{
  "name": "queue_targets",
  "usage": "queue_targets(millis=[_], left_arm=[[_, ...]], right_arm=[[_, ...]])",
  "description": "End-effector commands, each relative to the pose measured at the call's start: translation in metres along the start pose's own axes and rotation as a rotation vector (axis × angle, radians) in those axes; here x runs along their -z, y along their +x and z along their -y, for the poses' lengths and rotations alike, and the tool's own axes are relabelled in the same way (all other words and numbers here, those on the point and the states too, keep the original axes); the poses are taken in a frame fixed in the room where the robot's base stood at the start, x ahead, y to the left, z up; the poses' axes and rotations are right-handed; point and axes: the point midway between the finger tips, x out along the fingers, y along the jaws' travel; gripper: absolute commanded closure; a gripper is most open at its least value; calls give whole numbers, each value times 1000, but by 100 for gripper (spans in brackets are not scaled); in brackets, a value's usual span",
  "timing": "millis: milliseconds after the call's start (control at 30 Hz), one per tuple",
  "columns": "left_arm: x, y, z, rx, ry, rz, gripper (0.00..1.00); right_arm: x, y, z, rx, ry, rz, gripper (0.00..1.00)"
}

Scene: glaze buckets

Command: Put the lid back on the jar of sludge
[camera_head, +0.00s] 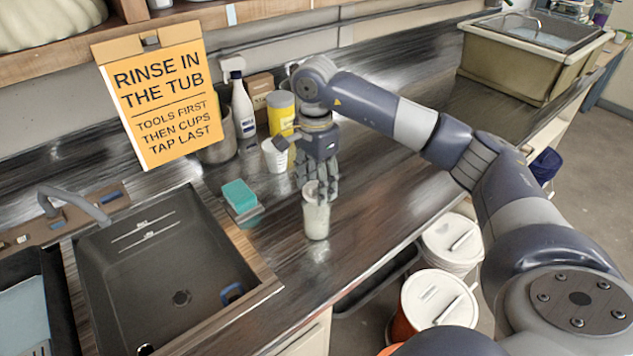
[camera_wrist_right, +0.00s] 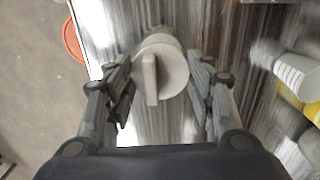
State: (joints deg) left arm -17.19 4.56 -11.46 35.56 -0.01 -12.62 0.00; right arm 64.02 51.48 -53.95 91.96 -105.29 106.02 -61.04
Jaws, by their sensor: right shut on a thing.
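The jar (camera_head: 316,222), pale and see-through with cream-coloured contents, stands upright on the dark counter near its front edge. My right gripper (camera_head: 318,190) points down at the top of the jar. In the right wrist view, its two fingers (camera_wrist_right: 160,85) are shut on the round, off-white lid (camera_wrist_right: 173,66), which has a bar handle across it. The lid is at the jar's mouth, but I cannot tell whether it is fully seated. The lid hides most of the jar in that view. My left gripper is not in view.
A sink (camera_head: 165,265) lies left of the jar, with a teal sponge (camera_head: 239,195) between them. A white cup (camera_head: 275,155), a yellow container (camera_head: 281,112) and a white bottle (camera_head: 242,105) stand behind. Lidded buckets (camera_head: 436,298) stand below the counter. The counter right of the jar is clear.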

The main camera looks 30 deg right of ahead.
Motion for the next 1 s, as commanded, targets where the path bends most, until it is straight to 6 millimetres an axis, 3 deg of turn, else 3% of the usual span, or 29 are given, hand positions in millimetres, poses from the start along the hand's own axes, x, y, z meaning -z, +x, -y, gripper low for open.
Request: queue_targets(millis=[433,467,533,800,933,1000], left_arm=[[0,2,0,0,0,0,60],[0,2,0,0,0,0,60],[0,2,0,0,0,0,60],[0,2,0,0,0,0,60],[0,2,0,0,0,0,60],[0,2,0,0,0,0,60]], right_arm=[[0,1,0,0,0,0,63],[0,1,0,0,0,0,46],[0,1,0,0,0,0,30],[0,1,0,0,0,0,27],[0,2,0,0,0,0,9],[0,2,0,0,0,0,7]])
